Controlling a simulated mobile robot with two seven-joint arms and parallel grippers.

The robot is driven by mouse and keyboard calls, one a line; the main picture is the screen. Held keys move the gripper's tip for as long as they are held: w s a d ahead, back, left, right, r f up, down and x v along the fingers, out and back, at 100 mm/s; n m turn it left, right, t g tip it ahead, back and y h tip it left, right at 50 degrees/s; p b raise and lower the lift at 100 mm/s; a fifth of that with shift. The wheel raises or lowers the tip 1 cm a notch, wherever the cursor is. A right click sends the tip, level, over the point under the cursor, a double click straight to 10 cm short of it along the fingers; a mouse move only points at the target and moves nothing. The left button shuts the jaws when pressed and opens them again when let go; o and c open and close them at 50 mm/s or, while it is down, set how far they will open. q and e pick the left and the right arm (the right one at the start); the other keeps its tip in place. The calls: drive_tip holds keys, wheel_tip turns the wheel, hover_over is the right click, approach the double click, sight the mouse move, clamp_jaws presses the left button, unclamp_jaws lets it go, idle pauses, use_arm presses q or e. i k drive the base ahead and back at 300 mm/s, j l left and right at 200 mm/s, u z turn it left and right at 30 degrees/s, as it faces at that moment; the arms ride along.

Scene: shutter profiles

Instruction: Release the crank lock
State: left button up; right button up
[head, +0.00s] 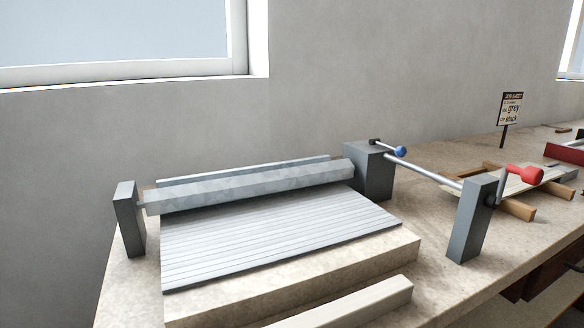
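A red-handled crank (524,174) sits on the outer side of the right grey post (472,220). A small lever with a blue knob (400,151) sits on top of the dark grey block (372,172) at the right end of the roller. I cannot tell for sure which of these parts is the crank lock. A thin metal rod (425,174) joins the block to the right post. The grey faceted roller (250,187) lies between the left post (129,220) and the block. Neither of my grippers shows.
A grey slatted shutter panel (270,235) slopes down in front of the roller on the stone-look bench (290,287). A pale bar (345,305) lies at the front. A job sheet sign (511,108) stands behind wooden rails (518,209) at right.

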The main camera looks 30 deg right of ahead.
sight(400, 151)
drive_tip(key=z, duration=1.6)
